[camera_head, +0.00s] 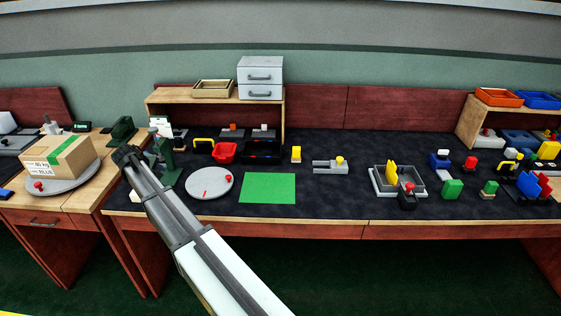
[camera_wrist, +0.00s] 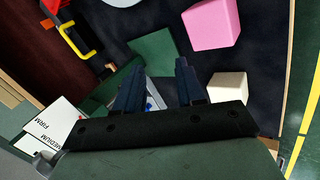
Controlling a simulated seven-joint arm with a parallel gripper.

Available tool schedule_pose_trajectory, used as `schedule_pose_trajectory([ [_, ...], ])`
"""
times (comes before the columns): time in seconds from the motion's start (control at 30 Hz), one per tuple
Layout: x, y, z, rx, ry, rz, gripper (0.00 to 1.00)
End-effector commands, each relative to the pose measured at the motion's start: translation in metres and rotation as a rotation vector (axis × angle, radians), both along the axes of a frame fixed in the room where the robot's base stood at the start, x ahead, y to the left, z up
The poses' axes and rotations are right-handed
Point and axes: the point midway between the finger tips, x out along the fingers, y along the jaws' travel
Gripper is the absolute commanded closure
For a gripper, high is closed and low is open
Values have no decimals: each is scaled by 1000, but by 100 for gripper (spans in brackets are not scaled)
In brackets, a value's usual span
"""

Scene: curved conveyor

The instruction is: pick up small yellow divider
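Yellow upright plates (camera_head: 391,172) stand in a grey tray (camera_head: 373,184) right of centre on the dark bench mat in the head view; they look like the yellow divider. A yellow block (camera_head: 296,153) also stands near the middle of the bench. My gripper (camera_head: 126,154) is at the far left of the bench, well away from both. In the wrist view, the two dark fingers (camera_wrist: 157,85) stand apart with a gap, and I see nothing gripped between them. The yellow plates do not show in the wrist view.
Below my gripper in the wrist view are a pink cube (camera_wrist: 212,22), a cream cube (camera_wrist: 227,87), a green block (camera_wrist: 156,50) and labelled cards (camera_wrist: 48,125). A black knob-like fixture with a red top (camera_head: 408,194) stands at the tray's front. A green mat (camera_head: 267,188) lies left of centre.

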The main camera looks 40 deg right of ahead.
Motion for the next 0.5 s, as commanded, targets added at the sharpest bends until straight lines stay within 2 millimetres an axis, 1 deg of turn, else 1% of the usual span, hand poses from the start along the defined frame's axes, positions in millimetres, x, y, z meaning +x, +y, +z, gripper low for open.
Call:
schedule_pose_trajectory([
  [0.03, 0, -30, 10, 4, 14, -31, 62],
  [0.07, -1, -47, 16, 6, 25, -46, 62],
  [0.1, -4, -67, 22, 9, 39, -67, 62],
  [0.17, -9, -99, 33, 16, 59, -97, 62],
  [0.2, -13, -119, 40, 21, 74, -116, 62],
  [0.27, -21, -150, 50, 30, 94, -144, 62],
  [0.3, -26, -170, 57, 36, 106, -162, 62],
  [0.37, -36, -200, 66, 49, 123, -191, 62],
  [0.4, -43, -219, 72, 58, 134, -209, 62],
  [0.47, -55, -247, 80, 73, 145, -236, 62],
  [0.5, -63, -265, 84, 85, 151, -255, 62],
])
